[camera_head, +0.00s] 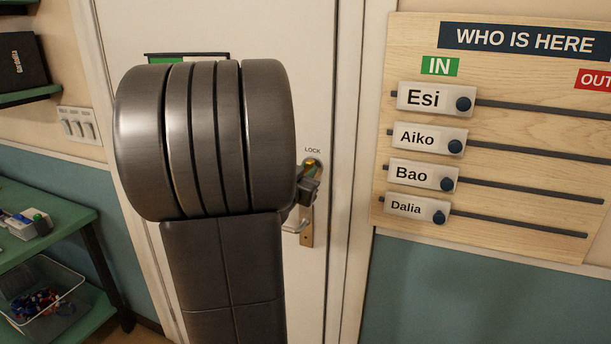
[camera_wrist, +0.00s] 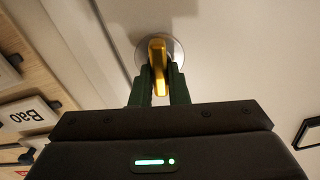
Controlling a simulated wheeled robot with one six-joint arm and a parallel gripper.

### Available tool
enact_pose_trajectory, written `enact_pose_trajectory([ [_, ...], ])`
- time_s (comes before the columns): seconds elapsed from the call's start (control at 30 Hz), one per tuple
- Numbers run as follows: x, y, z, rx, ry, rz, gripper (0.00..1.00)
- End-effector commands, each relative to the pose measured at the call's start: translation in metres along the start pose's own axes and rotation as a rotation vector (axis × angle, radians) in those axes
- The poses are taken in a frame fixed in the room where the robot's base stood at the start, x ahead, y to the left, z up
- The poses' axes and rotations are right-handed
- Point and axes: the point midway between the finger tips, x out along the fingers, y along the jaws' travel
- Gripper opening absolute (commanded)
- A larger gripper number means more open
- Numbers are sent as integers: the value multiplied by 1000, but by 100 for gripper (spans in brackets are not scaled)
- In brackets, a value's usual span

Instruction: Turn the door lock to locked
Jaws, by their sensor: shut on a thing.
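The door lock (camera_wrist: 157,50) shows in the wrist view as a yellow thumb-turn on a round silver plate (camera_wrist: 177,55) on the white door. My gripper (camera_wrist: 158,82) is shut on the thumb-turn, with one green finger on each side of it. In the head view the lock plate (camera_head: 313,163) sits under the word LOCK, near the door's right edge. My gripper (camera_head: 311,172) reaches it from the left there, and the thumb-turn is mostly hidden behind it. The white door (camera_head: 320,60) is closed in its frame.
A silver door handle (camera_head: 297,227) is just below the lock. A "WHO IS HERE" board (camera_head: 490,225) with name sliders hangs at right. My arm hides much of the door.

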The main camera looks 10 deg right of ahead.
Motion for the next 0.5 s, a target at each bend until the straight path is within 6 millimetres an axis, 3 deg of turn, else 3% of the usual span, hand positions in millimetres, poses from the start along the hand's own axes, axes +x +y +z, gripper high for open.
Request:
enact_pose_trajectory([
  [0.5,0,4,3,486,1,0,0],
])
